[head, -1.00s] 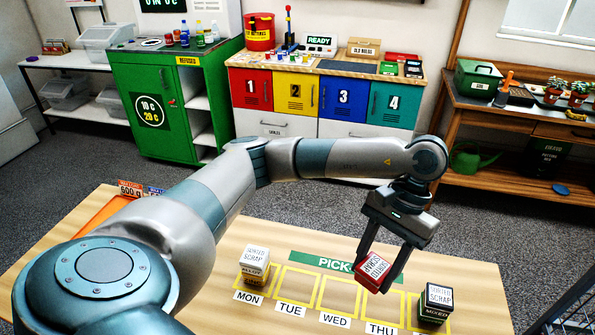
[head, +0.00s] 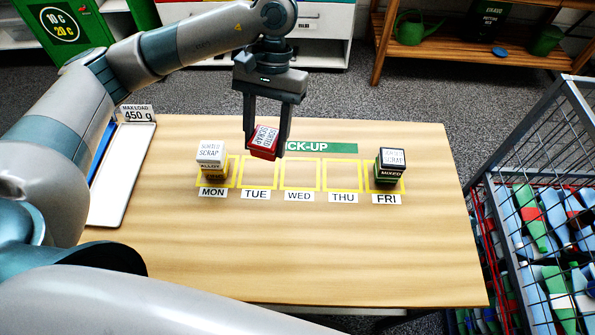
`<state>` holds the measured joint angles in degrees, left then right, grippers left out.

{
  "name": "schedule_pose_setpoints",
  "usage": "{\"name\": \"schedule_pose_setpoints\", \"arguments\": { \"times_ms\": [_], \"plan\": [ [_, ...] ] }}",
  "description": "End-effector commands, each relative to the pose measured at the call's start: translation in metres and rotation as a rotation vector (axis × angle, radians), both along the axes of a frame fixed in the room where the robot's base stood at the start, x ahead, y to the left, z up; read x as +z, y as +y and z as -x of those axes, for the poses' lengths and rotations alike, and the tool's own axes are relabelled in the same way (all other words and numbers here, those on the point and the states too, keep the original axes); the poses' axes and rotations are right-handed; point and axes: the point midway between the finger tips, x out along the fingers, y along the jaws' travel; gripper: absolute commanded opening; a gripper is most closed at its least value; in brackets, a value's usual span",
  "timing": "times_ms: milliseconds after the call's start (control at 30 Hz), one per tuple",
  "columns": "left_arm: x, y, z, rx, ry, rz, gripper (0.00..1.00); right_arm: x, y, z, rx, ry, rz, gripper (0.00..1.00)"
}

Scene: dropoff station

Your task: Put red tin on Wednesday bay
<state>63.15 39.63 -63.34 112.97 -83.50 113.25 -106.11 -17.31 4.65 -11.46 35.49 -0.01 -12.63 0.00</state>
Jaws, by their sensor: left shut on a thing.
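My left gripper (head: 264,148) is shut on the red tin (head: 263,143), which has a white label reading "SORTED SCRAP". It holds the tin slightly tilted, seemingly above the table, in front of the left part of the green pick-up strip (head: 325,148). In the picture the tin is above the Tuesday bay (head: 258,176) and up-left of the Wednesday bay (head: 300,176). The Wednesday bay is an empty yellow outline with a "WED" label in front. My right gripper is not in view.
A white-topped tin (head: 210,155) stands on the Monday bay, and a black-topped tin (head: 392,165) on the Friday bay. Tuesday and Thursday (head: 342,175) bays are empty. A white tray (head: 122,180) lies at the left. A wire cage (head: 535,125) stands at the right.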

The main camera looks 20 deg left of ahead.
Motion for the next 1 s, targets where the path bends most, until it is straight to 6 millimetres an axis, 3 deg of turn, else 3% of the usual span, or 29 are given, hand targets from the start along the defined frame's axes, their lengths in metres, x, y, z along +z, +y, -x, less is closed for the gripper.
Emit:
{"name": "schedule_pose_setpoints", "arguments": {
  "times_ms": [33,133,167,467,700,1000],
  "plan": [
    [0.000,0.000,0.000,0.000,0.000,0.000,0.19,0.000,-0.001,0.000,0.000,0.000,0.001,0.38],
    [0.000,-0.001,0.000,0.008,0.000,0.000,0.19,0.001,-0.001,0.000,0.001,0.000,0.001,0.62],
    [-0.001,-0.002,0.000,0.014,0.001,0.001,0.19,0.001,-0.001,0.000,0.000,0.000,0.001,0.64],
    [-0.014,-0.026,0.005,0.264,0.005,0.003,0.19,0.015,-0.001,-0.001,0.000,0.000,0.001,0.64],
    [-0.028,-0.066,0.012,0.686,0.006,0.004,0.19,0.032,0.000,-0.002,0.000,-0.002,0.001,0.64],
    [-0.031,-0.112,0.020,1.230,0.005,0.007,0.19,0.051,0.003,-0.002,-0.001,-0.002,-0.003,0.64]
  ]
}}
